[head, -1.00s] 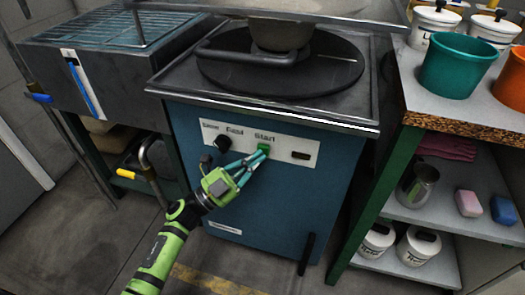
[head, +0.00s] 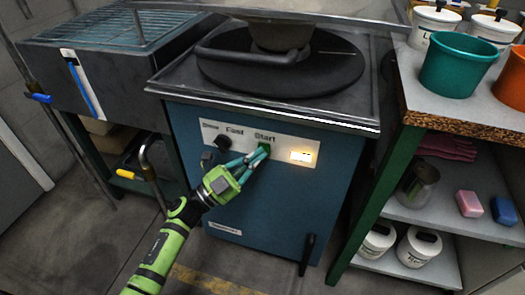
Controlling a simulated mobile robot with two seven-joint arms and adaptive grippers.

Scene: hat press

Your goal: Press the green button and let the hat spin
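The blue machine (head: 285,205) stands in the middle of the head view, with a white control panel on its front. The green button (head: 264,147) sits under the word "Start" on that panel. My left gripper (head: 262,154) has its fingertips at the green button and partly covers it; they look to be touching it. Its teal fingers look close together, with nothing held between them. The hat (head: 275,35) is at the top of the machine above a dark round plate (head: 330,75), and its upper part is cut off by the frame. My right gripper is not in view.
A lamp (head: 301,157) on the panel right of the button is lit. A black knob (head: 222,143) is to its left. A shelf at right holds a teal bucket (head: 456,65), an orange bucket (head: 512,80) and white tubs. A grated grey bench (head: 95,80) stands at left.

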